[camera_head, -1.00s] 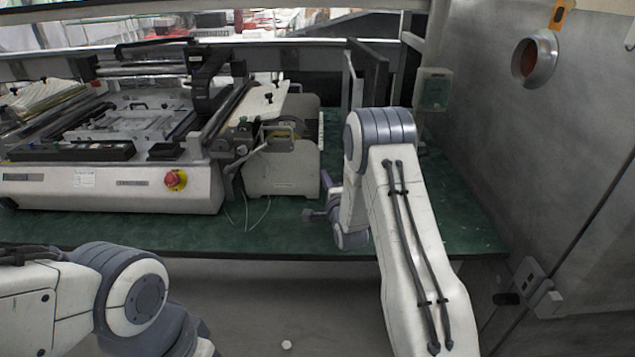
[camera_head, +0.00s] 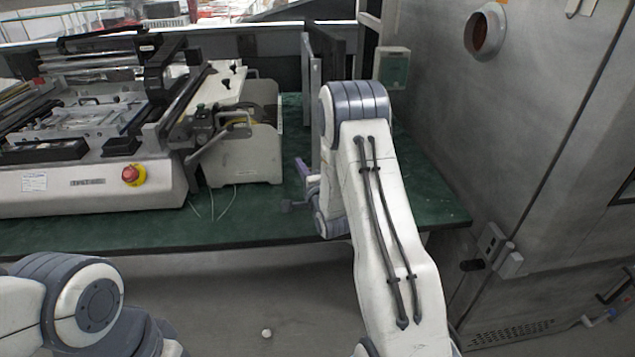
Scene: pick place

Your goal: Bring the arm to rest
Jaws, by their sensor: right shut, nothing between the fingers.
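My right arm reaches up from the bottom right, bent at its elbow. Its gripper (camera_head: 297,188) shows only in part, at the left of the forearm, near the front edge of the green table (camera_head: 270,222). The gripper looks shut and empty; the arm link hides part of it. My left arm shows only as a white and grey joint at the bottom left. Its gripper is outside the view.
A large machine (camera_head: 90,185) with a red knob (camera_head: 133,175) stands on the table's left. A grey box unit (camera_head: 245,158) stands beside it. A metal cabinet (camera_head: 520,130) borders the right. A small white object (camera_head: 266,333) lies on the floor.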

